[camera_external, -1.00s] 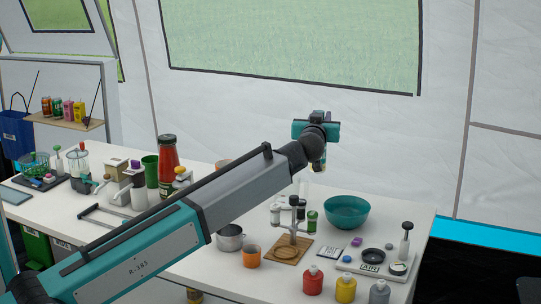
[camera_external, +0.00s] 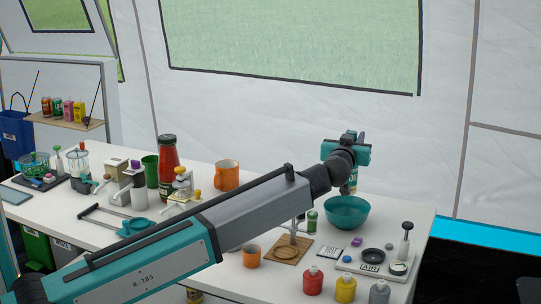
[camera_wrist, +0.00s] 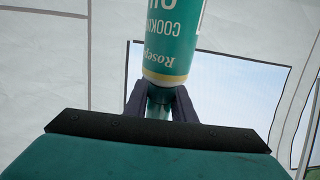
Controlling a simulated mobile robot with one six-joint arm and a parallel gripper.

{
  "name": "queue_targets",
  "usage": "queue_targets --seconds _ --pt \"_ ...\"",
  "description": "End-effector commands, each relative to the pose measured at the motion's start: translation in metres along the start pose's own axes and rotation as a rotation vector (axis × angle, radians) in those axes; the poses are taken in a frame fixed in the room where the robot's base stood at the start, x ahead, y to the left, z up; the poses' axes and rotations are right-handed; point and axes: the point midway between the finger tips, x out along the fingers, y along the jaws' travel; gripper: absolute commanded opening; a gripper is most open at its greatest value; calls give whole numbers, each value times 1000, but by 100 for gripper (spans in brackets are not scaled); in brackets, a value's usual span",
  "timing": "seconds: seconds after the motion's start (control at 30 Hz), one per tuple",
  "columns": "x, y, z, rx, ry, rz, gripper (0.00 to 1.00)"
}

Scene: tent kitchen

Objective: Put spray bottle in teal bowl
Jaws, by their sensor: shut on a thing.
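The spray bottle (camera_wrist: 170,45) is a teal and white can labelled as cooking oil, seen in the wrist view. My gripper (camera_wrist: 160,95) is shut on its narrow end, and its body extends away from the fingers. In the external view my gripper (camera_external: 352,168) is above the back edge of the teal bowl (camera_external: 347,216), and the bottle is mostly hidden behind my wrist. The teal bowl stands on the white table at the right, with its visible inside looking empty.
Beside the bowl are a green jar (camera_external: 312,222), a wooden board (camera_external: 287,250) with a stand, and a scale tray (camera_external: 372,268). An orange mug (camera_external: 227,175) stands farther left.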

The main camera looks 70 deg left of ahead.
Motion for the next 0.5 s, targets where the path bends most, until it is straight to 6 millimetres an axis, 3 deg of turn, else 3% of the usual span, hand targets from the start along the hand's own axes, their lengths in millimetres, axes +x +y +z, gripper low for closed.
queue_targets --seconds 0.33,0.5 --pt "0 -1 45 3 -1 0 0" --pt "0 0 56 1 1 0 0"
